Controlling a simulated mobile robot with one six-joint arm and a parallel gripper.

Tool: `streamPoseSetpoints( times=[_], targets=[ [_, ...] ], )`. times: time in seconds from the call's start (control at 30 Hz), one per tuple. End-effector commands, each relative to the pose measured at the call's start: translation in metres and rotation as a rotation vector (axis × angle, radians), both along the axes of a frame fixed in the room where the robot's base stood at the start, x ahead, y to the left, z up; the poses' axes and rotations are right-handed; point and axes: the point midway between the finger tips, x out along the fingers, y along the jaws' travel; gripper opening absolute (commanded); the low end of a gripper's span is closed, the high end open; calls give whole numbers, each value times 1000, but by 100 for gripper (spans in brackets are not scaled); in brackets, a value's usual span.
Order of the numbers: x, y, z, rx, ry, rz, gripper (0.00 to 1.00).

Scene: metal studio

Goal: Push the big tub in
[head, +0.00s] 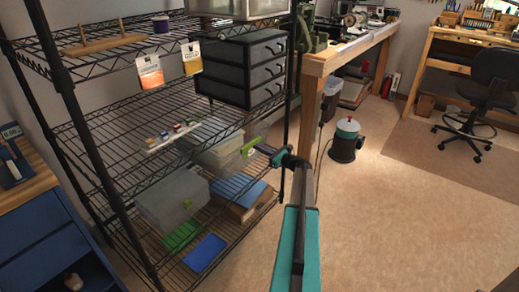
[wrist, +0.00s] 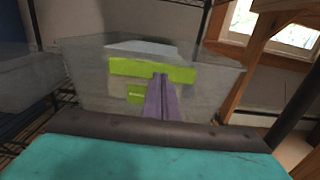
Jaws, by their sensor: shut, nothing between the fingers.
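A clear plastic tub with a lime-green latch, seemingly the big tub, sits on the wire shelf (head: 90,150) with its latch end facing out toward the aisle (head: 222,158). The tub also fills the middle of the wrist view (wrist: 95,90), its green latch across the top of its face. My gripper (head: 264,149) is just outside that latch end. In the wrist view its purple fingers (wrist: 160,78) are together, empty, and overlap the tub's face at the latch. I cannot tell whether the tips touch it.
Another clear tub (head: 170,196) with a small green latch stands lower left. Green (head: 182,235) and blue (head: 205,252) flat pieces lie on the bottom shelf. A black drawer unit (head: 240,68) stands above. The black shelf post and wooden bench leg (head: 308,110) are close by.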

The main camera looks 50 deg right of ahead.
Motion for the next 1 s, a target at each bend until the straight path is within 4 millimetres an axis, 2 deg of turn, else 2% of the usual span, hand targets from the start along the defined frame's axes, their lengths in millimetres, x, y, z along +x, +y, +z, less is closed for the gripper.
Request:
streamPoseSetpoints(
  times=[0.27, 0.7, 1.0],
  targets=[
    [-22, 0, 2, 1, -1, 0, 0],
    [-92, -5, 2, 0, 0, 1, 0],
    [-118, -6, 1, 0, -1, 4, 0]
  ],
)
